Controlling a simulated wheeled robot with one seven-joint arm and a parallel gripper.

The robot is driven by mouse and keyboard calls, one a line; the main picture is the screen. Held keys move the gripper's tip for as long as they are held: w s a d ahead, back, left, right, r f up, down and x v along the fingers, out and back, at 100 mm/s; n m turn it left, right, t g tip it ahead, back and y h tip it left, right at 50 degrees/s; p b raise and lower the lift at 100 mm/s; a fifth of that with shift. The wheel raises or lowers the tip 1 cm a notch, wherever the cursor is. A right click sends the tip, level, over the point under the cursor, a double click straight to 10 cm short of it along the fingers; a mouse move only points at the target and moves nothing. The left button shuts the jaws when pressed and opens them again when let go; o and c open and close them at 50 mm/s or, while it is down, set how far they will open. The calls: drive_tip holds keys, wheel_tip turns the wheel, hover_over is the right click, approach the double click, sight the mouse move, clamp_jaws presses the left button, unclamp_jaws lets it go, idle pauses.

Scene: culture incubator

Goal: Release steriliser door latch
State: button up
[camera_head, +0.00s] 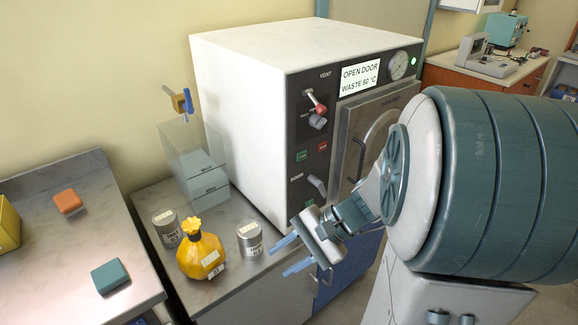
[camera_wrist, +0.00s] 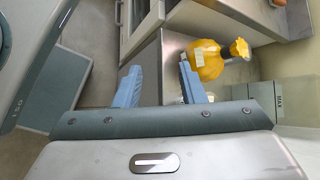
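The white steriliser (camera_head: 255,75) stands on the counter with its dark control panel facing right. A grey lever (camera_head: 317,184) sits beside the word DOOR low on the panel; I cannot tell whether it is the latch. The grey metal door (camera_head: 352,130) looks shut and carries a curved handle, partly hidden by my arm. My gripper (camera_head: 289,256) is in front of and below the panel, apart from the lever and the door. Its light blue fingers are spread and empty, also in the wrist view (camera_wrist: 161,84).
A yellow waste bag (camera_head: 202,256) and two grey tins, one left (camera_head: 166,228) and one right (camera_head: 250,239), stand on the counter near my gripper. A red-tipped vent lever (camera_head: 318,104) is higher on the panel. A sign (camera_head: 360,77) reads "OPEN DOOR WASTE 60 °C".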

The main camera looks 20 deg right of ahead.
drive_tip(key=w+d+f+m+t+y+b, duration=0.2)
drive_tip(key=w+d+m+t, duration=0.3)
drive_tip(key=m, duration=0.1)
drive_tip(key=m+t+h+b, duration=0.2)
drive_tip(key=m+t+h, duration=0.3)
drive_tip(key=m+t, duration=0.5)
approach(324, 192)
drive_tip(key=x, duration=1)
drive_tip(key=shift+w+a, duration=0.1)
drive_tip(key=shift+w, duration=0.2)
clamp_jaws()
